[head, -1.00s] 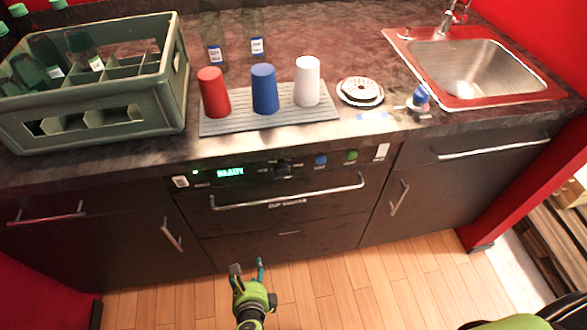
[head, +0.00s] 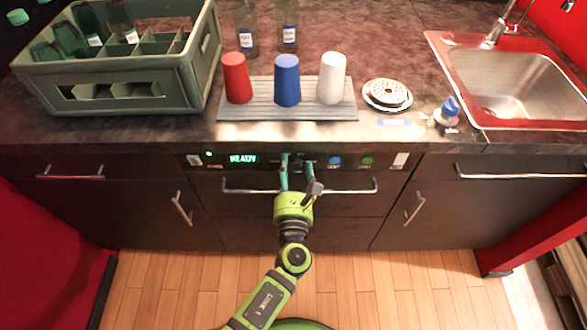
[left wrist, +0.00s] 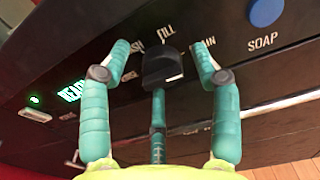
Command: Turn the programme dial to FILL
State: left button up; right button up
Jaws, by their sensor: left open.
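The programme dial is a dark knob (left wrist: 162,66) on the black front panel, seen in the left wrist view. FILL is printed just above it, with partly hidden labels to either side. A short white mark shows on the dial's lower right edge; I cannot tell the setting for sure. My left gripper (left wrist: 162,52) is open, with one teal finger on each side of the dial and gaps between. In the head view the left gripper (head: 297,164) reaches up to the panel and largely covers the dial. My right gripper is not in view.
A lit green display (head: 243,158) is left of the dial; a blue SOAP button (left wrist: 265,11) and a green button (head: 367,161) are right. A bar handle (head: 345,191) runs below. Red, blue and white cups stand on a ribbed mat (head: 232,112) above.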

pick_arm(q)
jog(key=shift+w, duration=0.1)
jog(key=c, duration=1.1)
jog(key=shift+c, duration=0.2)
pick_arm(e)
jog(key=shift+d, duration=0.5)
